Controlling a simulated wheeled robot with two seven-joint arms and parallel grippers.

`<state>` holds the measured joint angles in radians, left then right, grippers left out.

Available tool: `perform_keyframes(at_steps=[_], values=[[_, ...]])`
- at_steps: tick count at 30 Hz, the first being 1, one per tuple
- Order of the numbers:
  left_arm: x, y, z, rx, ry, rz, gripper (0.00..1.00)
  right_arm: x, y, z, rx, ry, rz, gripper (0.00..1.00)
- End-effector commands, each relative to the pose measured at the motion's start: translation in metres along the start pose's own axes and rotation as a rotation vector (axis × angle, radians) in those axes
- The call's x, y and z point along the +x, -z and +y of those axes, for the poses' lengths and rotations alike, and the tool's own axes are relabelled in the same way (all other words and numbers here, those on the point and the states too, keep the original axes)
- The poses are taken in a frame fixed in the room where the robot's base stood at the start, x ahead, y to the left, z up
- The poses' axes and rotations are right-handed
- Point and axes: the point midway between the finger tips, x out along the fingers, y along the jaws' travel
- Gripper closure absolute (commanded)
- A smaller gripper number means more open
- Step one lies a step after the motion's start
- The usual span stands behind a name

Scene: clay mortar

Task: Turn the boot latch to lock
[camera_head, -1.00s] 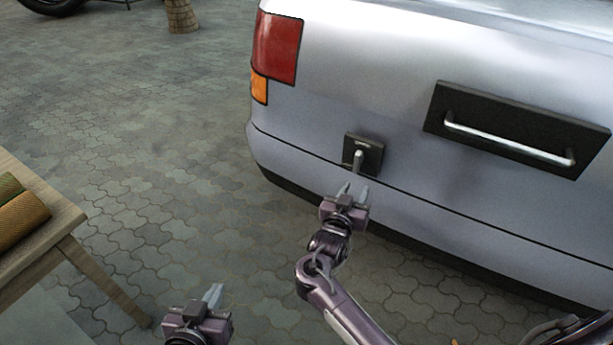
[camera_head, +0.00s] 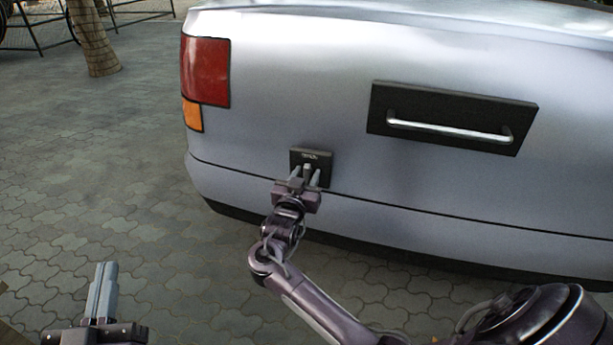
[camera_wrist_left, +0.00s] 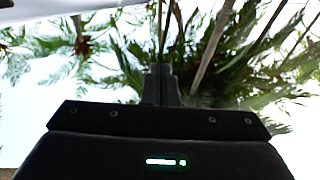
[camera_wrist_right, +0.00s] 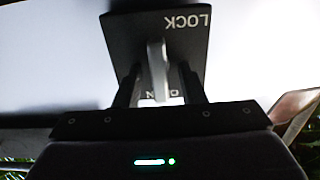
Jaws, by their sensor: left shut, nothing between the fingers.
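The boot latch is a dark square plate (camera_head: 322,160) on the car's rear, with a light grey lever (camera_head: 307,169). In the right wrist view the plate (camera_wrist_right: 181,45) reads LOCK upside down at its upper right. The lever (camera_wrist_right: 156,70) points down in that view, partly covering a second word that seems to be OPEN. My right gripper (camera_head: 306,177) is at the latch, its fingers apart on either side of the lever; I see gaps and cannot tell of any contact. My left gripper (camera_head: 103,268) is shut and empty at the lower left, away from the car.
The silver car (camera_head: 290,80) fills the right side, with a red tail light (camera_head: 206,70) and a handle bar (camera_head: 450,131) on a dark panel right of the latch. Paved ground (camera_head: 90,180) at the left is open, with a tree trunk (camera_head: 93,40) behind.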

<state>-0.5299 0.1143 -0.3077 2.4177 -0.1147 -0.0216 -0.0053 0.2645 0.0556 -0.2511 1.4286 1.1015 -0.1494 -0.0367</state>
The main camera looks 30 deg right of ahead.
Motion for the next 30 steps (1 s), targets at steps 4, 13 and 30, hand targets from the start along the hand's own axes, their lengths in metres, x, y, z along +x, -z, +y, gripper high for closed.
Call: perform_keyframes(at_steps=[4, 13, 30], values=[[0.001, 0.014, -0.001, 0.003, 0.0, 0.066, 1.0, 0.007, -0.001, 0.0, 0.0, -0.001, -0.001, 0.64], [0.002, 0.019, -0.001, 0.004, 0.0, 0.089, 1.0, 0.01, 0.0, 0.0, 0.0, -0.001, -0.002, 0.64], [0.002, 0.018, -0.001, 0.004, 0.0, 0.081, 1.0, 0.009, 0.0, 0.0, -0.003, 0.0, -0.002, 1.0]])
